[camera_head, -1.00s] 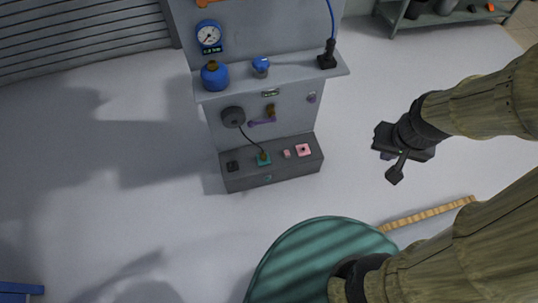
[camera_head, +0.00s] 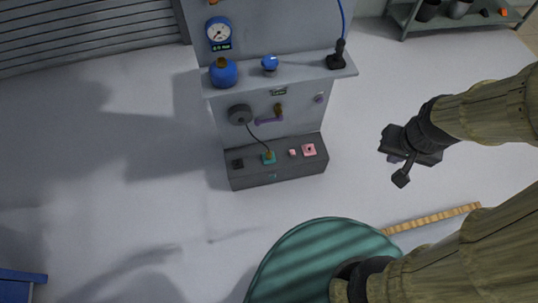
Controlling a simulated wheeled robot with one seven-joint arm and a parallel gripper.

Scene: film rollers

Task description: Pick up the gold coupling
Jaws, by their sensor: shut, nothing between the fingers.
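A small gold piece (camera_head: 268,154), which looks like the gold coupling, stands at the end of a thin black hose. It sits on a teal square on top of the low grey box at the foot of the panel. Another small gold or brown part (camera_head: 278,109) is on the panel above, by a purple handle; I cannot tell for sure which is the coupling. My gripper (camera_head: 401,179) is dark, shut and empty. It hangs over open floor, well right of the grey box and touching nothing.
The grey panel's shelf (camera_head: 295,77) holds a blue bottle (camera_head: 223,73), a blue knob and a black fitting with a blue hose. Pink parts (camera_head: 309,149) sit on the grey box (camera_head: 280,175). A round teal surface (camera_head: 310,260) is in front. Floor between gripper and box is clear.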

